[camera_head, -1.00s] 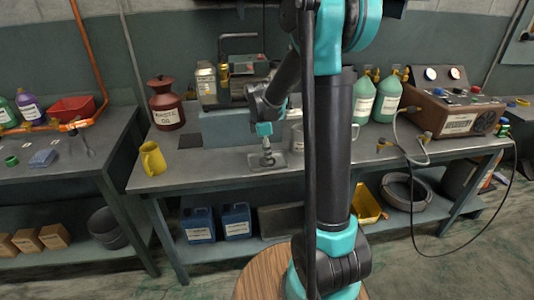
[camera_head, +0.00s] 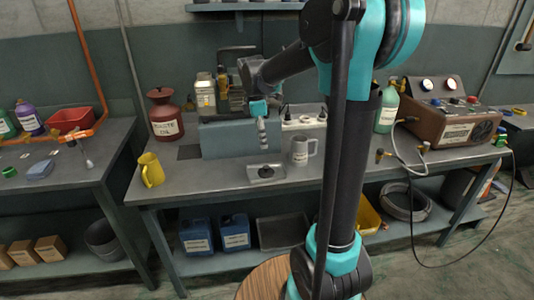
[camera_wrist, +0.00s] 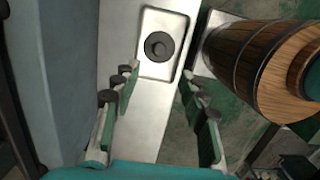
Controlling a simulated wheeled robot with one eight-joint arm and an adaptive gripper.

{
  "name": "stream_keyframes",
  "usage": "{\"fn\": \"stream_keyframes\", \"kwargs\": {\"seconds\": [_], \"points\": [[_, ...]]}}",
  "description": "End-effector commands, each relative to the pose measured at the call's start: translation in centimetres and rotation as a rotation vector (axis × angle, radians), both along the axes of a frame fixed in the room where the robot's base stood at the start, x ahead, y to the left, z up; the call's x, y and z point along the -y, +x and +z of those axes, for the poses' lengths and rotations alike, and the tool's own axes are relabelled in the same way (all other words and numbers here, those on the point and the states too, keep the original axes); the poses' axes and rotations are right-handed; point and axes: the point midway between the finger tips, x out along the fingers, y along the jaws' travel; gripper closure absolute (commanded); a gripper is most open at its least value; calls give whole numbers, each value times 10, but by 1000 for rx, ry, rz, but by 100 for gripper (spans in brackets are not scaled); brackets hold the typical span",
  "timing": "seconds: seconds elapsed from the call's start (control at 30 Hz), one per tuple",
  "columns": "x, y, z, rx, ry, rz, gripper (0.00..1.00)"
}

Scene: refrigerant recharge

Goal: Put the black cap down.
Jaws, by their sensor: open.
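The black cap (camera_head: 265,173) lies in a small shallow metal tray (camera_head: 280,180) on the bench top. In the wrist view the cap (camera_wrist: 159,46) is round with a raised middle and sits within the rim of the tray (camera_wrist: 150,14). My gripper (camera_head: 263,140) is above the tray, apart from the cap. In the wrist view my gripper (camera_wrist: 159,82) has its two fingers spread wide, with nothing between them, and the cap lies beyond their tips.
A grey mug (camera_head: 299,152) stands right of the tray. A blue-grey block (camera_head: 225,142) is behind it. A yellow mug (camera_head: 151,172) and a red waste-oil can (camera_head: 165,120) stand to the left. A brown gauge box (camera_head: 445,120) is on the right.

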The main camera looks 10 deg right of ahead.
Motion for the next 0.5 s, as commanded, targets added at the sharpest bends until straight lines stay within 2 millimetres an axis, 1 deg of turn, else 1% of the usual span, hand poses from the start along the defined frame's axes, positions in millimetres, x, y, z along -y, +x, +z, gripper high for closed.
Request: {"fn": "stream_keyframes", "kwargs": {"seconds": [0.07, 0.17, 0.27, 0.3, 0.33, 0.4, 0.5], "points": [[4, -9, -4, 19, 8, -57, 57], [15, -33, -18, 76, 32, -226, 57], [28, -70, -42, 154, 81, -484, 57], [33, -87, -52, 187, 106, -598, 57], [37, -100, -60, 211, 125, -684, 57], [43, -128, -79, 261, 177, -881, 57], [50, -164, -104, 317, 251, -1134, 57]]}}
